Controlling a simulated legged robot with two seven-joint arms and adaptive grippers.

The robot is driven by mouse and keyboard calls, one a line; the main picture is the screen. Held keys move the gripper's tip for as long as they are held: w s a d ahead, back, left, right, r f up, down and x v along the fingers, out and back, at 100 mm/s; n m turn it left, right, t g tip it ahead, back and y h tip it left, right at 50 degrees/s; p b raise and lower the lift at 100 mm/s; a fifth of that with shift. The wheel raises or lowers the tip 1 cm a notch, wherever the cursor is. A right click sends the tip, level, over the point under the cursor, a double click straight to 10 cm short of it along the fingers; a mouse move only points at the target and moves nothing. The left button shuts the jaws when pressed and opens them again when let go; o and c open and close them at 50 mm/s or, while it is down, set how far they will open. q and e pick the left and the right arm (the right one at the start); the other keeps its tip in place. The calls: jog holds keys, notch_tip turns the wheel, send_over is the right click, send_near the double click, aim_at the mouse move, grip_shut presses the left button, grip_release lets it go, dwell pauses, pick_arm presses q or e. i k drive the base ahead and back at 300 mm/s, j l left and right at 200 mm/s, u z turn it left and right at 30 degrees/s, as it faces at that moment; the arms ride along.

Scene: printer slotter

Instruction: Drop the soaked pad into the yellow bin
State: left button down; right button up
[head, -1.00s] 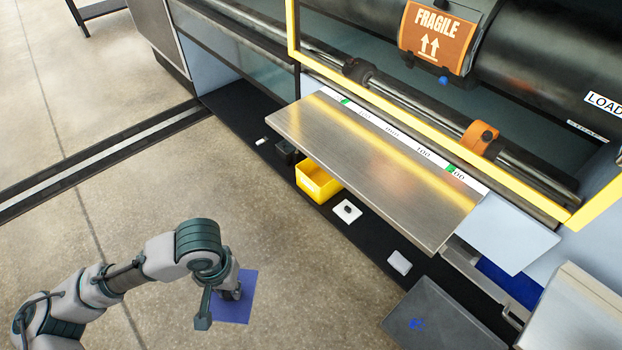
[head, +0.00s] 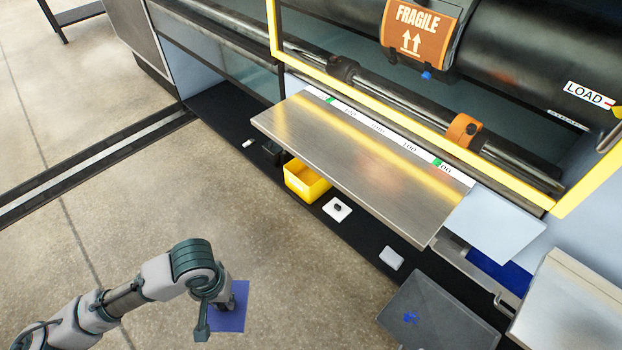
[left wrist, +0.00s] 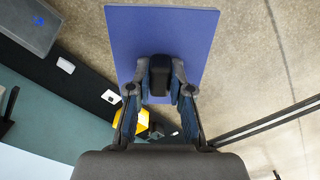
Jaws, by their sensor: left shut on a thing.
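My left gripper (head: 222,304) is shut on a flat blue pad (head: 238,318) and holds it over the bare floor, left of the printer. In the left wrist view the blue pad (left wrist: 135,30) shows as a broad sheet, with the gripper (left wrist: 160,78) closed on a dark block at its middle. The yellow bin (head: 308,183) stands on the black strip under the metal shelf's front edge, up and right of the gripper and apart from it. Its open top shows, partly under the shelf. The bin (left wrist: 138,123) is partly hidden behind a finger in the wrist view. My right gripper is out of view.
The metal shelf (head: 350,165) overhangs the strip beside the bin. A small black box (head: 273,152) and a white square with a dark knob (head: 337,210) flank the bin. A grey lidded box (head: 440,312) stands at the lower right. The floor (head: 180,190) between is clear.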

aim_at(310, 176)
jog(key=i+j, duration=0.9)
jog(key=j, duration=0.2)
jog(key=i+j, duration=0.4)
jog(key=j, duration=0.2)
jog(key=i+j, duration=0.9)
jog(key=j, duration=0.2)
jog(key=i+j+z, duration=0.1)
jog(key=z, duration=0.3)
jog(key=j+z, duration=0.15)
jog(key=z, duration=0.25)
jog(key=i+j+z, duration=0.1)
jog(key=z, duration=0.25)
jog(key=j+z, duration=0.4)
jog(key=l+z, duration=0.1)
jog(key=z, duration=0.9)
jog(key=i, duration=0.5)
